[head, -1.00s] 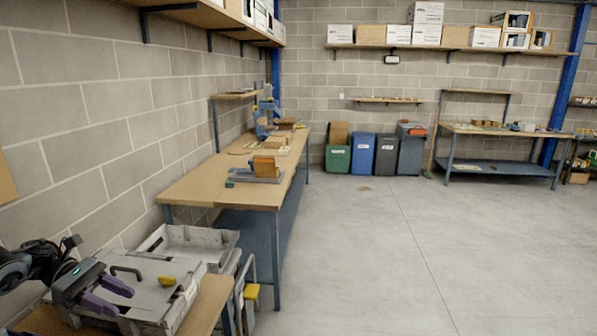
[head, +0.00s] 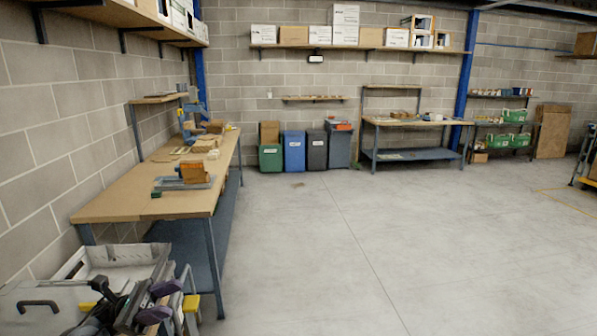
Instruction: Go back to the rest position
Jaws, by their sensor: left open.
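My left gripper (head: 160,302) is low at the left of the head view, its two purple-tipped fingers spread apart with nothing seen between them. In the picture it overlaps the right end of a light grey case (head: 35,308) with a dark handle and the front of a grey open crate (head: 118,256). I cannot tell whether it touches anything there. My right gripper is out of view.
A long wooden workbench (head: 120,200) runs along the left wall, with an orange-brown block (head: 193,172) in a fixture on it. Several bins (head: 293,150) stand by the back wall beside another bench (head: 410,122). The concrete floor (head: 400,230) is wide and clear.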

